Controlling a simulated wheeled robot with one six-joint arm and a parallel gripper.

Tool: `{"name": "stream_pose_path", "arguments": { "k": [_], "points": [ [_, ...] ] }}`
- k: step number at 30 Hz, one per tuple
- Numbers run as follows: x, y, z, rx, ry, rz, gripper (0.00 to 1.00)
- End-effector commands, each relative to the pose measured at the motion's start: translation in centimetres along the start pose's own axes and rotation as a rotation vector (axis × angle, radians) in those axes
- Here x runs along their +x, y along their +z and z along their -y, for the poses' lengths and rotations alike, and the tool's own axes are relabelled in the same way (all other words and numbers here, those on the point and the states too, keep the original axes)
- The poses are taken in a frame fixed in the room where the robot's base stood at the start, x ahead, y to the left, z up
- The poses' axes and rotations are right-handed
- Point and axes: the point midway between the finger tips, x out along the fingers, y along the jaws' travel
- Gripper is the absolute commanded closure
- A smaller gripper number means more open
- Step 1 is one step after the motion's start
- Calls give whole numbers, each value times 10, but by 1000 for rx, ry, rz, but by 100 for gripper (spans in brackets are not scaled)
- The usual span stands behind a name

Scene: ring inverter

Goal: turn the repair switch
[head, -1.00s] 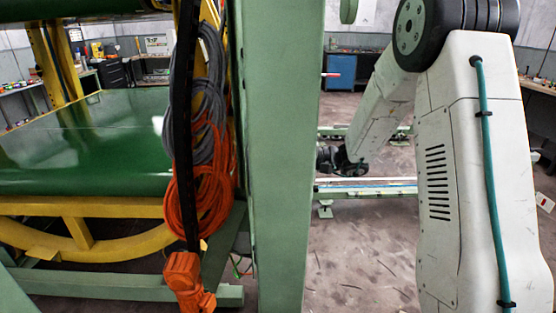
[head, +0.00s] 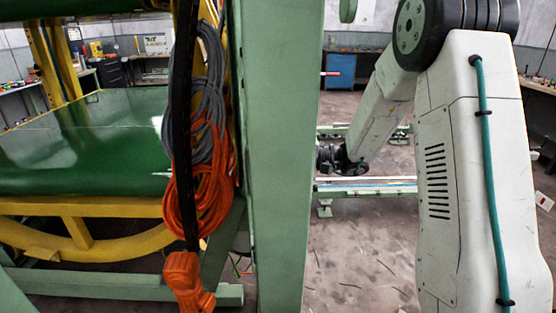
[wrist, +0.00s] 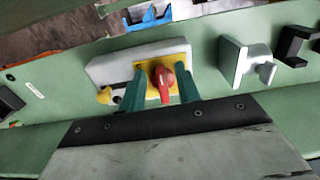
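In the wrist view the repair switch has a red handle (wrist: 163,83) on a yellow plate (wrist: 148,77), mounted on a light grey box (wrist: 103,71). The handle stands roughly upright in the picture. My gripper (wrist: 160,86) is open, with one green finger on each side of the red handle. There is a gap on both sides, and I cannot tell how deep the fingers reach. In the head view the gripper and switch are hidden behind the green post; only my arm and wrist show to its right.
A yellow knob-like part (wrist: 105,95) sits left of the switch. A white bracket (wrist: 243,63) and a black bracket (wrist: 292,46) stick out to its right on the green beam (wrist: 208,70). In the head view, the green post (head: 280,150) and orange cable coils (head: 200,190) stand close by.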

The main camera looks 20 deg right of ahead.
Motion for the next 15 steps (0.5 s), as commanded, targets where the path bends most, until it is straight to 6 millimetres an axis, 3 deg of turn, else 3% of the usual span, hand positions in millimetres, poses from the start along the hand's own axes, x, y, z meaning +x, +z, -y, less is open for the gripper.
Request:
{"name": "stream_pose_path", "arguments": {
  "k": [9,15],
  "points": [
    [-52,-2,0,0,0,-7,67],
    [-74,-2,0,-1,0,-5,67]
  ]
}}
